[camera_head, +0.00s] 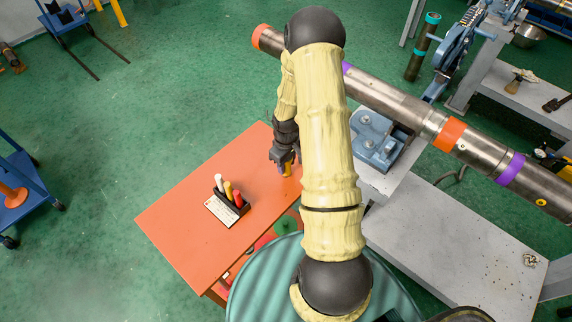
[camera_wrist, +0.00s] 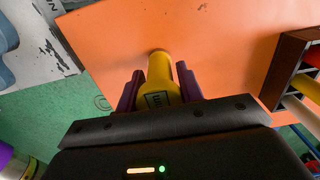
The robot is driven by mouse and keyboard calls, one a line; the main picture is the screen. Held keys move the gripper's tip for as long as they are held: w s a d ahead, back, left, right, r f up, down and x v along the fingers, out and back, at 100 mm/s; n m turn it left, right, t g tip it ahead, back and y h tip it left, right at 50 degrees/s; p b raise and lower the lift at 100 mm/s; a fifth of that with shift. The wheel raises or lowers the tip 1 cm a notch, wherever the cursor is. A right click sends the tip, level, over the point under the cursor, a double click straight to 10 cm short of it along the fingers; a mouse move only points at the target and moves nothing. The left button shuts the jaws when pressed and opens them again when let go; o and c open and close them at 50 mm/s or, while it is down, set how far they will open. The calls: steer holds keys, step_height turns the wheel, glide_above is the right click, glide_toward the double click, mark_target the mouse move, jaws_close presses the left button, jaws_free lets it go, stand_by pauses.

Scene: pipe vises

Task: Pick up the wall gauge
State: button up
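A yellow, roughly cylindrical object with a dark label, seemingly the wall gauge (camera_wrist: 160,72), stands at the orange table in the wrist view. In the head view only a small yellow part of it (camera_head: 287,170) shows under my gripper (camera_head: 284,162), near the table's far right edge. In the wrist view the purple fingers of my gripper (camera_wrist: 159,84) lie on either side of the gauge. Narrow gaps show between the fingertips and its upper part, so the fingers look open around it. Its lower part is partly hidden by the gripper body.
On the orange table (camera_head: 180,225) a dark holder (camera_head: 228,205) with white, yellow and red items stands left of my gripper. A long steel pipe (camera_head: 390,100) crosses behind my arm, above a blue vise (camera_head: 375,140). The table's left part is clear.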

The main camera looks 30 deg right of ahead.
step_height(320, 180, up, 10)
steer(key=shift+b, duration=0.45)
stand_by(0.3)
stand_by(0.4)
